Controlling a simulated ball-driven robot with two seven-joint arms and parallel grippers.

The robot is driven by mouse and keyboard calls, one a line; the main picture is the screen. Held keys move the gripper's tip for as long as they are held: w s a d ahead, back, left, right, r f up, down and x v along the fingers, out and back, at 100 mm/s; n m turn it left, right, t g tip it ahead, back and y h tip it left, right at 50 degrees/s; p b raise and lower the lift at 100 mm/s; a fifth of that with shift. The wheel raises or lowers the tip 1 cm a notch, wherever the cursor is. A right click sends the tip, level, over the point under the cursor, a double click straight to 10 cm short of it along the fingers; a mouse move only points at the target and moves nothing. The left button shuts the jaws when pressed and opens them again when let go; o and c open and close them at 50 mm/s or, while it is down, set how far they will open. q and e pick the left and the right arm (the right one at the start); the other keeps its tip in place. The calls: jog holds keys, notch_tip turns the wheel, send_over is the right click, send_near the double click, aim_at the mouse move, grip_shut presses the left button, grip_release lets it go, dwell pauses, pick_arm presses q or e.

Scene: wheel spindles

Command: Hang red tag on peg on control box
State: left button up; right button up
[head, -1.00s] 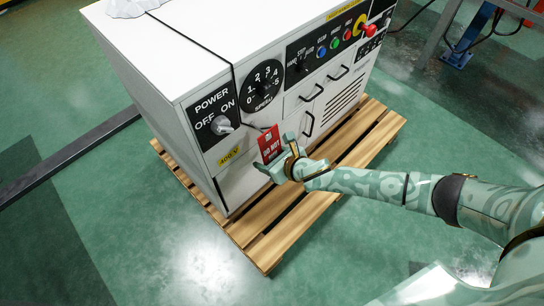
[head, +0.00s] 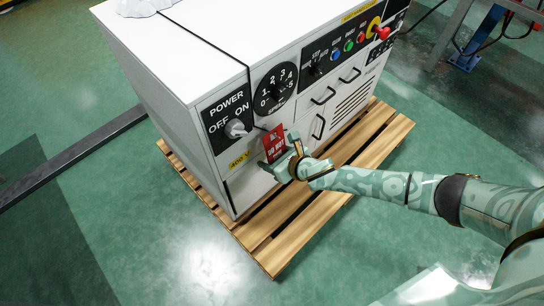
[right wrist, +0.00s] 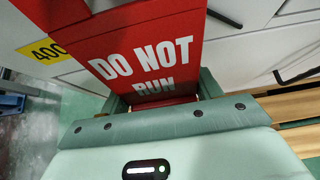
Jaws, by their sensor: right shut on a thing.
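The red tag (head: 273,141) with white lettering is upright in front of the control box (head: 250,182), to the right of the POWER knob. My right gripper (head: 284,164) is shut on the tag's lower part. In the right wrist view the tag (right wrist: 145,50) reads "DO NOT RUN" and its lower edge sits between the fingers. A thin dark piece, perhaps the peg (head: 260,128), shows just left of the tag's top. I cannot tell whether the tag touches it. The tag's upper end is cut off in the right wrist view. My left gripper is not in view.
The POWER knob (head: 236,129) sticks out left of the tag, and the speed dial (head: 276,88) is above it. Handles (head: 323,96) stand out to the right. The box stands on a wooden pallet (head: 270,245), with open green floor in front.

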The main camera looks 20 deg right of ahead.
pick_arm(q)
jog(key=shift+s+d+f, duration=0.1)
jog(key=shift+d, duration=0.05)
pick_arm(e)
jog(key=o, duration=1.2)
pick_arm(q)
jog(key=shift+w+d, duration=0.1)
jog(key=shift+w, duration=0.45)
